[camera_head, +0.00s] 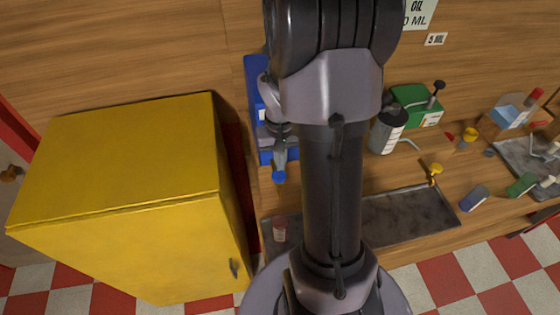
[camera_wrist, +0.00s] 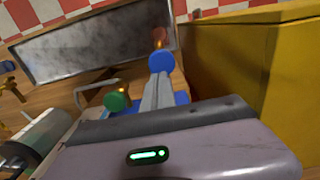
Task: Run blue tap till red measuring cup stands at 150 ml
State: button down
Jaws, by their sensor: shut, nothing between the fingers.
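The blue dispenser (camera_head: 255,75) stands against the wooden wall, right of the yellow cabinet, partly hidden by my arm. A round blue tap knob (camera_head: 279,177) shows at its front, and a blue knob (camera_wrist: 161,62) shows in the wrist view. My gripper (camera_head: 280,158) is shut and empty, its fingertips at or very near this knob; contact is unclear. The red measuring cup (camera_head: 280,228) stands on the grey tray below and in front of the tap. Its liquid level is too small to read.
The yellow cabinet (camera_head: 120,160) stands close on the left. My arm hides part of the grey tray (camera_head: 410,215). A clear canister (camera_head: 388,132), a green dispenser (camera_head: 412,100) and several small items lie to the right. A green knob (camera_wrist: 116,101) is beside my fingers.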

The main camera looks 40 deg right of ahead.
jog(key=shift+f, duration=0.1)
jog(key=shift+f+b, duration=0.95)
jog(key=shift+b, duration=0.1)
jog(key=shift+s+a+r, duration=0.1)
jog(key=shift+s+r, duration=0.05)
dwell(6.7)
